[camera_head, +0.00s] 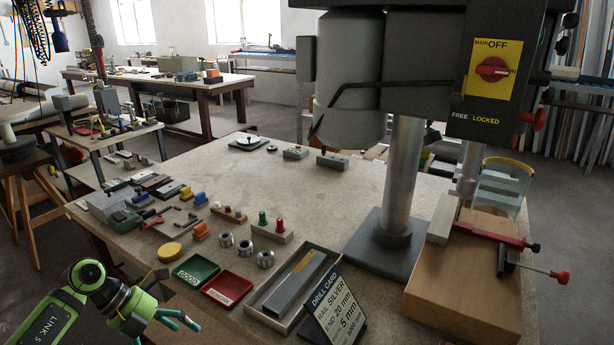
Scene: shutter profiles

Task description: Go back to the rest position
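My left arm, green and dark, comes in at the lower left. Its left gripper (172,325) has teal fingers that look spread apart, with nothing seen between them. It is off the table's front left edge, near the green tray (196,270) and the red tray (230,289), and apart from both. My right gripper and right arm are not in view.
The workbench (300,190) bears a drill press with a grey column (402,180), a grey long tray (310,263), a drill card (336,308), metal collars and small tools. A wooden block (465,290) stands at the right. The bench's middle is clear.

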